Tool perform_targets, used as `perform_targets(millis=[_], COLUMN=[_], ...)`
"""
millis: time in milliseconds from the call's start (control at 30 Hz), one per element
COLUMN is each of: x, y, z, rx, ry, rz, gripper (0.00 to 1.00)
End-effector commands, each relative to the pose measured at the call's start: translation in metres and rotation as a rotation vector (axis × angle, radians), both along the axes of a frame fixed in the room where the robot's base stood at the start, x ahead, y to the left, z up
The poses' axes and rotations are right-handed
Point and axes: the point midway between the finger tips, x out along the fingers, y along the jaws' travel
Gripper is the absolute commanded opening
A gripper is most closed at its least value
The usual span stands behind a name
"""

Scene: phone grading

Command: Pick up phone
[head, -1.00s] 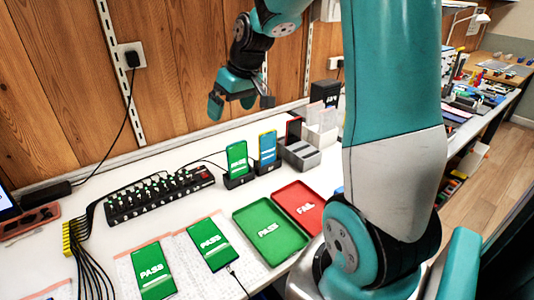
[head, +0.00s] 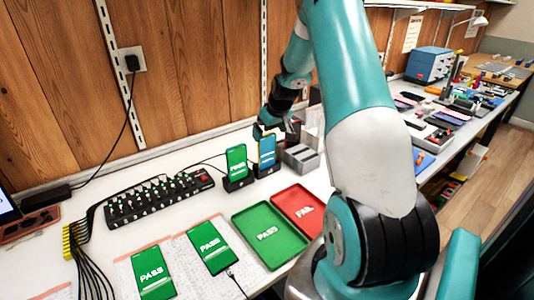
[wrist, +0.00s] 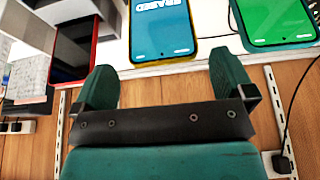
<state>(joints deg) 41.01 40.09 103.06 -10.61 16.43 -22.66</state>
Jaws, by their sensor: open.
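A phone with a blue screen (head: 267,150) stands in a dark dock. In the wrist view the blue-screened phone (wrist: 162,28) has a yellow case and the word ERASED. A phone with a green screen (head: 236,160) stands in another dock to its left, and it also shows in the wrist view (wrist: 275,18). My gripper (head: 275,130) is open at the top of the blue-screened phone. In the wrist view the blue-screened phone lies ahead of the two parted fingers (wrist: 163,75), with nothing visibly held. Two phones marked PASS (head: 153,272) (head: 210,246) lie at the front.
A green PASS tray (head: 268,253) and a red FAIL tray (head: 318,200) lie in front of the docks. A grey slotted holder (head: 300,158) is right of them. A red-edged phone (wrist: 73,50) shows in the wrist view. A black switch strip (head: 160,197) with cables is at left.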

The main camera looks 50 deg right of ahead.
Motion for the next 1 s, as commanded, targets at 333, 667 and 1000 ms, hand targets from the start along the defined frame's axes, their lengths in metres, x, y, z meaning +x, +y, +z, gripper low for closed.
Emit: perform_targets(millis=[333,667,1000], x=[0.018,0.022,0.022], y=[-0.002,-0.003,-0.003], z=[-0.039,-0.049,-0.048], rx=[0.000,-0.001,-0.001], ry=[0.001,0.000,-0.001], rz=[0.000,0.000,0.000], gripper=[1.00,1.00,0.34])
